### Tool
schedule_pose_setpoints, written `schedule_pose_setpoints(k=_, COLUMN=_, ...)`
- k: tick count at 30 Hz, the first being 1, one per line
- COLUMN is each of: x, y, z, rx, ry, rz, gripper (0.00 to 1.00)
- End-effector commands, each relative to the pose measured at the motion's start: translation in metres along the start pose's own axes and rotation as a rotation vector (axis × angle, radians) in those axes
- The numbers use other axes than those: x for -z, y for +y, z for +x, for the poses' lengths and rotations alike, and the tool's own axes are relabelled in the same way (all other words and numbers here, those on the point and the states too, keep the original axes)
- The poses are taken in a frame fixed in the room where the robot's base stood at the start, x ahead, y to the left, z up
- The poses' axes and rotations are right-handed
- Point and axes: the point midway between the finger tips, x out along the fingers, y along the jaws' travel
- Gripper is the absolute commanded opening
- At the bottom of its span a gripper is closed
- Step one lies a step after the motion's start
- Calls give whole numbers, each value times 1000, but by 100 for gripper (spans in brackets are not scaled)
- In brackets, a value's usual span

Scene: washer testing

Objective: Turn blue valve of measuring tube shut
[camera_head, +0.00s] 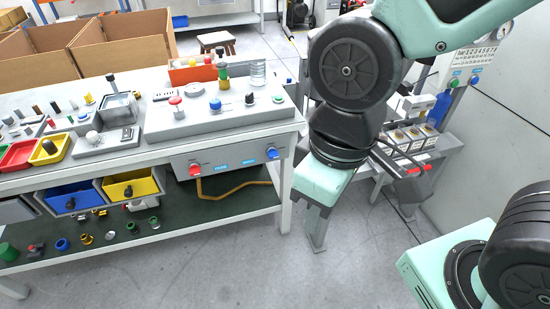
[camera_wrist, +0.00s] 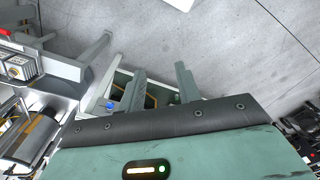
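A blue valve knob (camera_head: 272,153) sits at the right end of the workbench's front panel, beside a red knob (camera_head: 195,170). A small blue knob (camera_wrist: 110,105), probably the same one, shows left of the fingers in the wrist view. No measuring tube is clearly identifiable; a clear cylinder (camera_head: 258,73) stands on the bench top. My gripper (camera_wrist: 160,70) is open and empty, its two fingers apart and pointing past the bench towards the floor. The valve's setting cannot be read.
The workbench (camera_head: 100,168) has coloured trays and a test box on top. A yellow hose (camera_head: 235,190) hangs under the front panel. The grey floor (camera_head: 330,270) in front is clear.

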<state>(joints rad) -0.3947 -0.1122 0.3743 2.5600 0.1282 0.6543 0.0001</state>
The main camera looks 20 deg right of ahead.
Motion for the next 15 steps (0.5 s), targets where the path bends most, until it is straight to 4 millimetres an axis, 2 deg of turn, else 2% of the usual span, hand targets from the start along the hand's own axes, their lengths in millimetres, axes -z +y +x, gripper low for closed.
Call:
schedule_pose_setpoints(k=1, x=0, y=0, z=0, rx=0, ry=0, rz=0, gripper=42)
schedule_pose_setpoints(k=3, x=2, y=0, z=4, rx=3, ry=6, rz=3, gripper=56)
schedule_pose_setpoints(k=5, x=8, y=1, z=13, rx=10, ry=26, rz=11, gripper=56)
schedule_pose_setpoints(k=8, x=30, y=4, z=42, rx=30, ry=99, rz=40, gripper=56)
schedule_pose_setpoints(k=15, x=111, y=31, z=133, rx=58, ry=412, rz=179, gripper=56)
